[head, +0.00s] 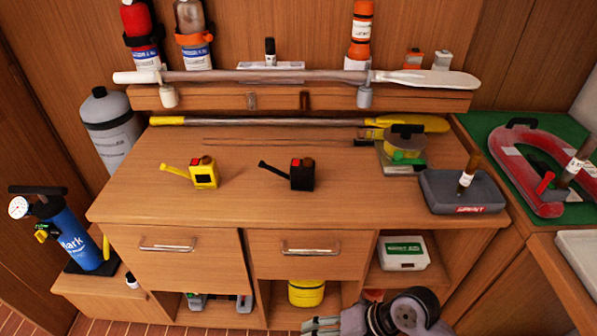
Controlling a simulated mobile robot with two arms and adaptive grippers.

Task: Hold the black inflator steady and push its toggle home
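The black inflator (302,176) is a small upright box on the wooden counter, right of centre. It has a red patch on top, and its black toggle (272,169) sticks out to the left, apart from the body except at its inner end. A similar yellow inflator (205,176) stands to its left with a yellow toggle out to the left. My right gripper (312,327) is at the bottom edge, low in front of the cabinet and well away from the inflator. It is partly cut off, so its opening is unclear. My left gripper is out of view.
The counter (240,207) is clear in front of both inflators. A grey tray (440,188) with a brown-handled item is at right, below a stacked clear container (403,152). A paddle (270,122) lies along the back. A blue pump (75,235) stands at left.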

